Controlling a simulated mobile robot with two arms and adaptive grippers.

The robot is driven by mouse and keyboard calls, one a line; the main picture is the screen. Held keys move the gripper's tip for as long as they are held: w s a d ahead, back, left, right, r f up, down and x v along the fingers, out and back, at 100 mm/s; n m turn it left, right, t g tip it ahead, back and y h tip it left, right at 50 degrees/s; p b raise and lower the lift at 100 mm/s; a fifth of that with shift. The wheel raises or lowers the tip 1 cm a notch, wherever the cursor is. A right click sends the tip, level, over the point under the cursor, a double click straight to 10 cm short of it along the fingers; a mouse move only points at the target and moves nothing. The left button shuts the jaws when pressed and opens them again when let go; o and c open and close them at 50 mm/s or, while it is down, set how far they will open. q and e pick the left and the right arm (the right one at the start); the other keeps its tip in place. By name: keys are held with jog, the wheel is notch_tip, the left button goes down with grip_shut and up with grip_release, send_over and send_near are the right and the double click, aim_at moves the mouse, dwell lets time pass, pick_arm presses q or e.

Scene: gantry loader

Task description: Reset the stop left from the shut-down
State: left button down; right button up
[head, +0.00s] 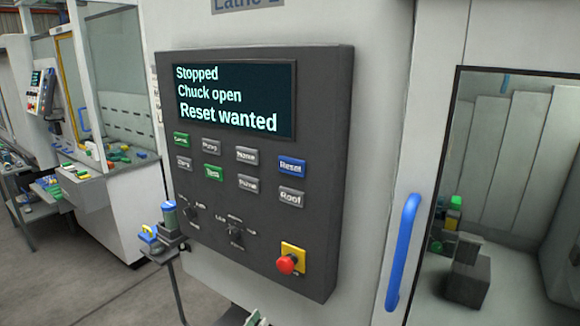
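A dark control panel (315,235) stands on the front of a pale machine labelled Lathe. Its screen (280,80) reads "Stopped", "Chuck open" and "Reset wanted". A blue button marked Reset (291,165) is at the panel's right side, above a grey button marked Roof (290,196). Two green buttons (213,173) and several grey ones are to the left. A red mushroom stop button (287,264) on a yellow plate is at the lower right; whether it is latched in I cannot tell.
A blue vertical handle (403,250) is right of the panel, beside a door window (515,150) with a grey block (468,282) behind it. A small stand (168,250) with blue and yellow items is left of the panel. Another machine (115,130) stands farther left. Some floor (90,290) is clear.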

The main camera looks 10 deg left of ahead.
aim_at(291, 166)
pick_arm(q)
notch_tip(291, 166, up, 25)
jog(key=n+t, duration=0.3)
jog(key=t, duration=0.2)
jog(key=s+r+n+t+h, duration=0.1)
jog(key=s+r+t, duration=0.3)
jog(key=r, duration=1.4)
jog(key=s+n, duration=0.1)
jog(key=s, duration=0.2)
jog(key=shift+s+n+t+p, duration=0.2)
jog(key=shift+n+t+p, duration=0.1)
jog(key=shift+t, duration=0.1)
jog(key=shift+r, duration=0.1)
jog(key=w+d+b, duration=0.2)
jog(key=w+d, duration=0.1)
jog(key=w, duration=0.5)
jog(key=shift+w, duration=0.15)
jog(key=shift+w+b, duration=0.15)
jog(key=shift+b, duration=0.15)
jog(key=shift+w+d, duration=0.2)
jog(key=shift+w, duration=0.05)
